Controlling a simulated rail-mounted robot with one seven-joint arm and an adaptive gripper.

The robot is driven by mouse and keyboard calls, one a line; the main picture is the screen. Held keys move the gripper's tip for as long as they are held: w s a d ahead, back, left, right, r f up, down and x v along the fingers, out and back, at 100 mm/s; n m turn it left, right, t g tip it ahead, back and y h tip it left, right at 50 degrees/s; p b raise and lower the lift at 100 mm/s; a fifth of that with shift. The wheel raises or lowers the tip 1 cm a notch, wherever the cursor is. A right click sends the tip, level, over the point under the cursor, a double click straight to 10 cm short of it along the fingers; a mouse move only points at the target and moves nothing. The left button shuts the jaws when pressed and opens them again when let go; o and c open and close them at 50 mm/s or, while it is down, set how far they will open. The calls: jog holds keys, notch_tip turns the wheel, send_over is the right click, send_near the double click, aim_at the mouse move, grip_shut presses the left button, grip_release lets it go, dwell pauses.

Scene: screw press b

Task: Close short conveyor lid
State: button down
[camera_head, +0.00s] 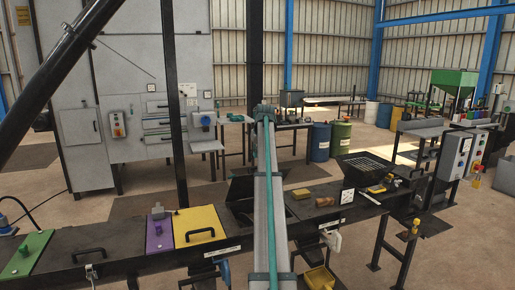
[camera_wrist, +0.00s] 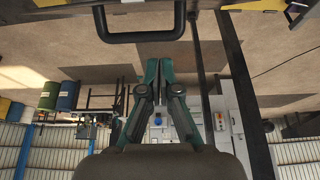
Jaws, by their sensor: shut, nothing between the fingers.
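A dark lid (camera_head: 243,187) stands raised on the black conveyor line in the head view, partly hidden behind my arm. A black U-shaped handle (camera_wrist: 140,37) shows large at the top of the wrist view, attached to a dark edge (camera_wrist: 70,10); it may belong to this lid, but I cannot tell for sure. My gripper (camera_wrist: 160,62) has its teal fingers together and empty. In the wrist view the fingertips lie just below the handle, apart from it in the picture. My gripper's fingers cannot be made out in the head view.
On the same line are a closed yellow lid (camera_head: 200,226), a purple lid (camera_head: 159,233) and a green lid (camera_head: 27,254). A black mesh basket (camera_head: 365,167) and a brush-like brown block (camera_head: 298,194) are right of my arm. A grey control box (camera_head: 457,157) stands at right.

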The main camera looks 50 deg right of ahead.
jog(key=p+x, duration=0.1)
jog(key=x, duration=0.4)
jog(key=shift+w, duration=0.1)
jog(key=shift+s+a+f+p, duration=0.3)
jog(key=shift+s+f+p, duration=0.05)
jog(key=shift+s, duration=0.15)
jog(key=shift+s+a+f+p, duration=0.3)
jog(key=shift+s+f+p, duration=0.1)
jog(key=shift+s, duration=0.1)
jog(key=shift+s+a+f, duration=0.15)
jog(key=shift+s+f, duration=0.05)
jog(key=shift+s, duration=0.1)
jog(key=shift+s+f, duration=0.1)
jog(key=shift+f, duration=0.25)
jog(key=shift+a, duration=0.1)
